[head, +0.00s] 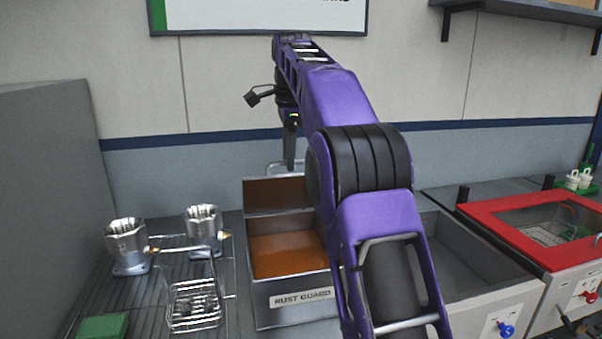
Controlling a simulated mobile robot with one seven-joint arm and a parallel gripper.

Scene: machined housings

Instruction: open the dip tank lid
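A pale bar handle (278,166) shows at the lid's top edge. My gripper (290,152) points down at the lid's top edge, close to the handle. I cannot tell whether it touches the handle or how far apart its fingers are. My purple arm hides the tank's right side.
A wire basket (194,303) stands left of the tank, with two metal housings (127,247) (203,232) on the ribbed rack beside it. A green block (103,327) lies at front left. An open grey basin (460,250) and a red-framed tank (488,207) stand at right.

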